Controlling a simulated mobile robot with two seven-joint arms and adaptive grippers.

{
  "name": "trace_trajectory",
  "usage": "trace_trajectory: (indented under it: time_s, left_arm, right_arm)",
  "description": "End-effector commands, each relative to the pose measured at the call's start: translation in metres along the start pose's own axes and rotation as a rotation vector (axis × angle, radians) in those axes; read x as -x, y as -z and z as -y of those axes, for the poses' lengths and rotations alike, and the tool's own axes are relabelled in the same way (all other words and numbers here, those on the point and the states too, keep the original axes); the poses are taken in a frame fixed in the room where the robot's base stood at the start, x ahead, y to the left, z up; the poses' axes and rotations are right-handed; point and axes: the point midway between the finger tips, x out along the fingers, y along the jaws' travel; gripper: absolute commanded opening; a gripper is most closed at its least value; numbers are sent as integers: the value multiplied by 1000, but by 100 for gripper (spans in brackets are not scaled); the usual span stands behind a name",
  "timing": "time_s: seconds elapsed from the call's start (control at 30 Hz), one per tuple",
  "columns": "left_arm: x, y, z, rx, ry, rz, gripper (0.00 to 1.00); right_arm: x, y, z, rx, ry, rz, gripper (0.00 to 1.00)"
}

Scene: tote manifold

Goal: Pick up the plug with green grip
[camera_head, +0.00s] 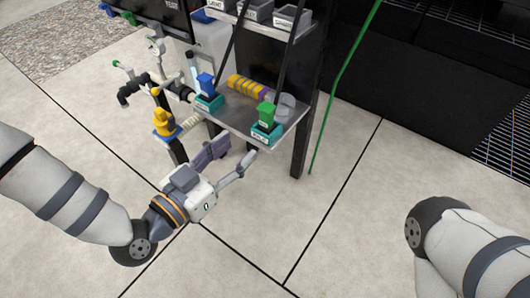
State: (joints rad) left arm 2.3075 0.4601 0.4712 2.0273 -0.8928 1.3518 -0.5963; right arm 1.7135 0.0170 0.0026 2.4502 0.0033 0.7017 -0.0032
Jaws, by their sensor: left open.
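The plug with green grip (267,113) stands upright in a small teal labelled holder (267,134) at the front right corner of the grey metal shelf (236,118). My left gripper (238,149) is open and empty, just in front of the shelf's front edge. Its fingers are spread, pointing up toward the shelf, below and left of the green grip and apart from it. My right arm shows at the lower right, but its gripper is out of the picture.
A blue-gripped piece (206,83) stands in a similar holder on the shelf's left. A yellow piece (163,121) stands further left near pipe fittings. A yellow and purple ribbed part (248,87) lies behind.

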Motion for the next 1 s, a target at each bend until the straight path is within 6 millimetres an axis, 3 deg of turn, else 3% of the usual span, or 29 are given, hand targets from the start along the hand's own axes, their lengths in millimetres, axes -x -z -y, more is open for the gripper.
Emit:
trace_trajectory:
  time_s: [0.1,0.3,0.7,1.0]
  left_arm:
    - [-14,6,12,-42,11,-77,45]
    - [-57,13,11,-46,8,-84,45]
    - [-122,15,11,-45,9,-78,45]
    - [-130,20,11,-44,10,-78,43]
  right_arm:
    - [-11,6,0,2,0,20,40]
    - [-21,9,0,6,-1,48,40]
    - [-42,16,-1,12,-4,101,40]
    - [-42,16,0,13,-4,100,40]
